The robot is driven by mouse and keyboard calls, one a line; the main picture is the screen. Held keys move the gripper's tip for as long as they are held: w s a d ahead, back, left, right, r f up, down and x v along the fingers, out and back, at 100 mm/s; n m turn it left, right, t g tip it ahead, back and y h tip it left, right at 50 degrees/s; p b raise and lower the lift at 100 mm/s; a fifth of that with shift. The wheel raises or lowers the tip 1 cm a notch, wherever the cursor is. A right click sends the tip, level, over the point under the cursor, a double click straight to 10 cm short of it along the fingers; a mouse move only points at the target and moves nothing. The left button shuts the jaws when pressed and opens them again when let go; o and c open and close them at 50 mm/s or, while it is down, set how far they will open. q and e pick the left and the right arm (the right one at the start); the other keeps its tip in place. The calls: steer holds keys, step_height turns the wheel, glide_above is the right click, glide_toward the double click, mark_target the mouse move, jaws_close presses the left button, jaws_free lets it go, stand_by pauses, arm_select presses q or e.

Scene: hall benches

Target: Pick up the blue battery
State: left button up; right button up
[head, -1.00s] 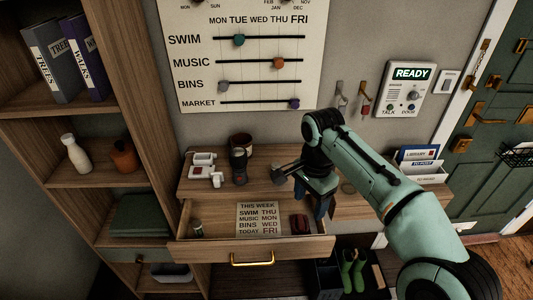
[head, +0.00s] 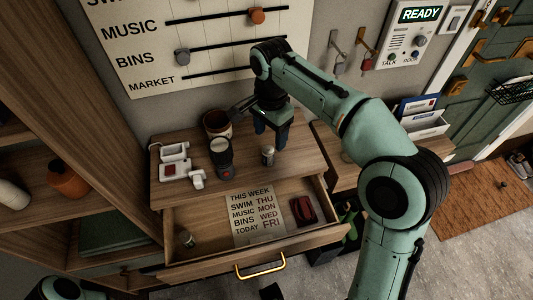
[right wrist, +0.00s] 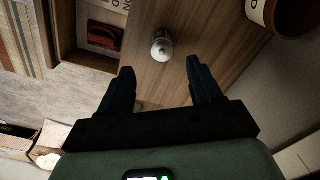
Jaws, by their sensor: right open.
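A second small cylinder (head: 187,239) is in the left end of the open drawer (head: 205,267). I cannot make out a clear blue colour on either one. My right gripper (head: 271,140) is open and empty, above and just behind the standing cylinder. In the right wrist view its fingers (right wrist: 160,67) point towards the cylinder, apart from it.
A black torch (head: 222,158), a dark pot (head: 217,124) and a white device (head: 174,165) stand left of the cylinder. The drawer holds a printed sheet (head: 257,217) and a dark red object (head: 303,211). The wall board (head: 215,35) is close behind.

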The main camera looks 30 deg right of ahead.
mark_target(267, 149)
step_height(267, 149, down, 4)
steer(key=shift+w+r+b, duration=0.1)
steer(key=shift+r+b, duration=0.05)
steer(key=shift+b, duration=0.15)
steer(key=shift+a+f+b, duration=0.2)
steer(key=shift+f+b, duration=0.1)
steer(key=shift+f, duration=1.05)
steer(key=shift+a+f+b, duration=0.2)
steer(key=shift+f+b, duration=0.1)
steer(key=shift+f, duration=1.05)
steer(key=c, duration=1.1)
steer(key=shift+c, duration=0.4)
steer(key=shift+r, duration=0.15)
